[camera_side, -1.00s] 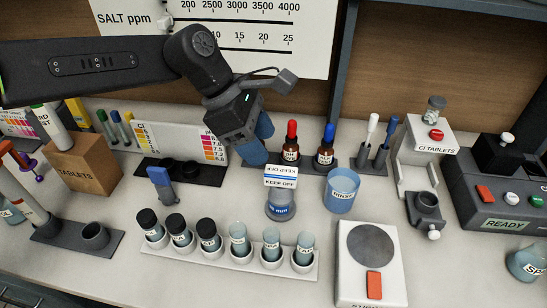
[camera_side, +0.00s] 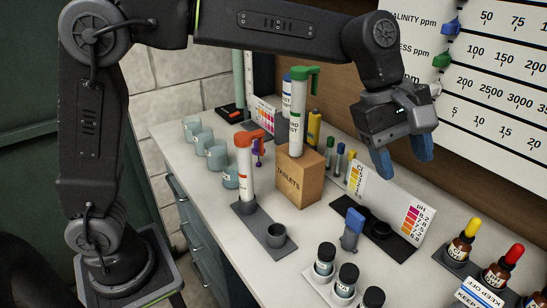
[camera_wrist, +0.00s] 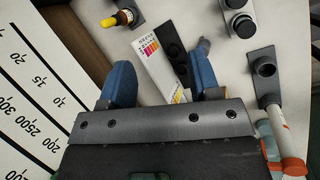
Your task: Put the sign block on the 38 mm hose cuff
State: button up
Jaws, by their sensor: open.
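The sign block (camera_side: 480,291), white with a blue stripe and "KEEP OFF" lettering, shows at the bottom right edge of the side view, partly cut off. The 38 mm hose cuff is outside the current side view. Neither shows in the wrist view. My gripper (camera_side: 403,160) is open and empty, with two blue fingers pointing down, raised above the pH colour card and well left of and behind the sign block. In the wrist view its fingers (camera_wrist: 163,75) are spread apart with nothing held between them.
A pH colour card (camera_side: 390,200) stands below my gripper; it also shows in the wrist view (camera_wrist: 160,62). Dropper bottles (camera_side: 460,247) stand beside the sign block. Black-capped vials (camera_side: 347,280) are in front. A tablets box (camera_side: 300,178) and an orange-topped tube (camera_side: 246,168) stand left.

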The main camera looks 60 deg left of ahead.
jog(key=s+a+r+m+t+y, duration=0.1)
jog(key=s+a+m+t+y, duration=0.1)
jog(key=s+a+m, duration=0.75)
jog(key=s+a+f+m+y, duration=0.1)
jog(key=s+a+f+m, duration=0.1)
jog(key=s+a, duration=0.3)
jog(key=s+a+f+m+t+y, duration=0.1)
jog(key=s+a+f, duration=0.3)
jog(key=s+a, duration=0.2)
jog(key=shift+a+f+m+t+y, duration=0.3)
jog(key=shift+a+f+m+y, duration=0.1)
jog(key=shift+a, duration=0.35)
